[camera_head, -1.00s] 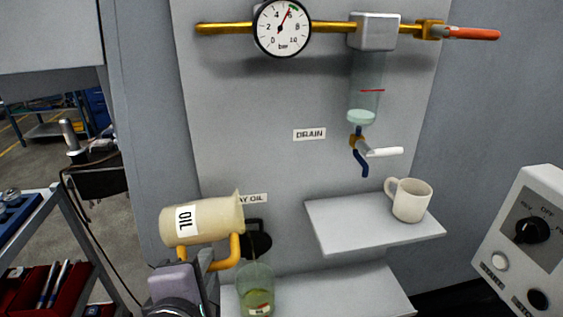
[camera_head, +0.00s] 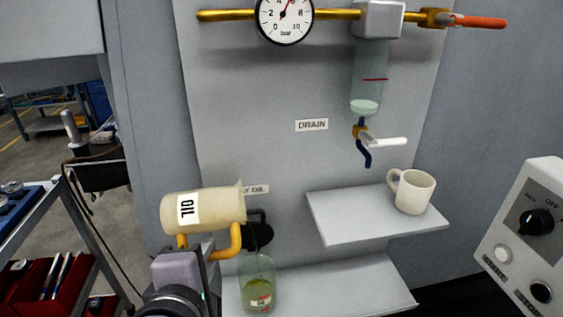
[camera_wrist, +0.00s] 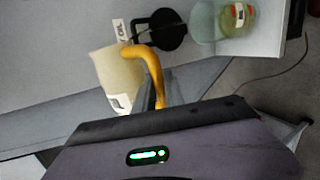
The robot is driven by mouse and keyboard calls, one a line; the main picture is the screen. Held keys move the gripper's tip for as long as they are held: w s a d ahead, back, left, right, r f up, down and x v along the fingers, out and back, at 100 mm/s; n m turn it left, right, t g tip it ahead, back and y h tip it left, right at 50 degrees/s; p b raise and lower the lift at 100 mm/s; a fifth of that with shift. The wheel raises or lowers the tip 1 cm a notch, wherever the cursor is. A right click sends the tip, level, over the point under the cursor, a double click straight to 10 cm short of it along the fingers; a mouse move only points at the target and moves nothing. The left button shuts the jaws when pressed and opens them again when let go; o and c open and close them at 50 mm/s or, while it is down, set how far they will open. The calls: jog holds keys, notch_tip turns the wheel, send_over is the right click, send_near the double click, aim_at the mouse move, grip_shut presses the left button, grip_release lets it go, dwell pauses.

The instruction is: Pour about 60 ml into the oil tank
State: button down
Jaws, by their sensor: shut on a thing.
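The cream oil jug (camera_head: 215,209), labelled OIL, lies tipped nearly on its side, mouth to the right. Its orange handle (camera_head: 233,241) hangs below, and my gripper (camera_head: 205,256) is shut on it. The jug also shows in the wrist view (camera_wrist: 118,72). The clear oil tank (camera_head: 257,268) stands below and right of the mouth, its black lid (camera_head: 258,232) open behind. Yellow-green oil (camera_head: 257,294) stands in its lower part, around a red-and-white mark. A thin dark line near the lip may be a stream; I cannot tell surely.
A white mug (camera_head: 413,191) stands on the upper shelf (camera_head: 350,222) to the right. Above it are the drain tap (camera_head: 383,141), a clear bowl (camera_head: 367,80) and a pressure gauge (camera_head: 285,17). A control box (camera_head: 530,230) is at far right, a tool cart (camera_head: 50,235) at left.

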jog(key=n+p, duration=0.1)
jog(key=p, duration=0.2)
jog(key=shift+s+d+r+h, duration=0.1)
jog(key=shift+d+r+h, duration=0.1)
jog(key=shift+h, duration=0.2)
jog(key=shift+n+h+p, duration=0.4)
jog(key=shift+n+p, duration=0.3)
jog(key=shift+p, duration=0.5)
jog(key=shift+a+f+t+b, duration=0.2)
jog(key=shift+f+t+b, duration=0.1)
jog(key=shift+f+b, duration=0.2)
jog(key=shift+d, duration=0.35)
jog(key=shift+a, duration=0.15)
